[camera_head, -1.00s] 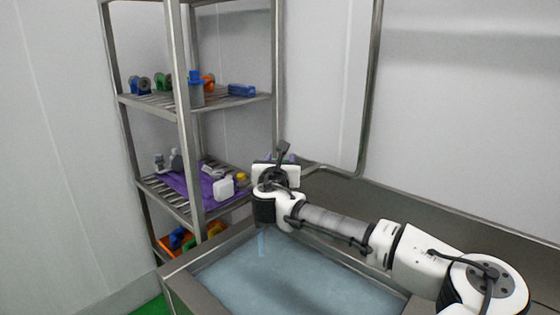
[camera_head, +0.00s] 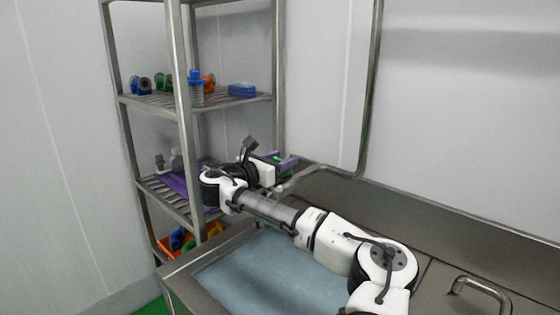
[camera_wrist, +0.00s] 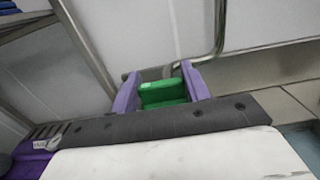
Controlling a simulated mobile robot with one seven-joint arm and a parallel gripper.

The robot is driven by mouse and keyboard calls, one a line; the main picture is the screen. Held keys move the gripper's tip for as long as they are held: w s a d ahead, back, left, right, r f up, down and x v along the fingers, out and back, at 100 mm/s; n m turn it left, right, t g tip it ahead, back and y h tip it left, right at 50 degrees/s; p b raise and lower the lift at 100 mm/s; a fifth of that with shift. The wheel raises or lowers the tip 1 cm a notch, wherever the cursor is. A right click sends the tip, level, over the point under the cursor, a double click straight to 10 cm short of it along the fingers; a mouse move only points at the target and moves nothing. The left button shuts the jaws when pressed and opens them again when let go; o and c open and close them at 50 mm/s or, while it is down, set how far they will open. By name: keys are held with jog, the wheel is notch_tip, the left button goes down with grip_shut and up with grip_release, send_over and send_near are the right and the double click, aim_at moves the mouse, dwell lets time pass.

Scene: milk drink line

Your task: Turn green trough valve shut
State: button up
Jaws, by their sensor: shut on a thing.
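The green trough valve (camera_wrist: 162,93) shows in the wrist view as a bright green handle between the two purple fingers of my gripper (camera_wrist: 163,84). My gripper is shut on it. In the head view only a small green bit of the valve (camera_head: 284,172) shows beside my gripper (camera_head: 287,164), at the trough's far left corner. The trough (camera_head: 183,281) is a metal basin with blue-grey water in it, under my arm. The rest of the valve and its pipe are largely hidden by my wrist.
A metal shelf rack (camera_head: 186,130) stands close left of my wrist, holding a blue-capped bottle (camera_head: 196,90), a blue box (camera_head: 242,90) and a purple mat (camera_head: 178,187). An orange bin (camera_head: 168,246) is low down. A metal tap (camera_head: 482,288) rises at the right.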

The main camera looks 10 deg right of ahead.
dwell(0.4)
jog(key=o, duration=1)
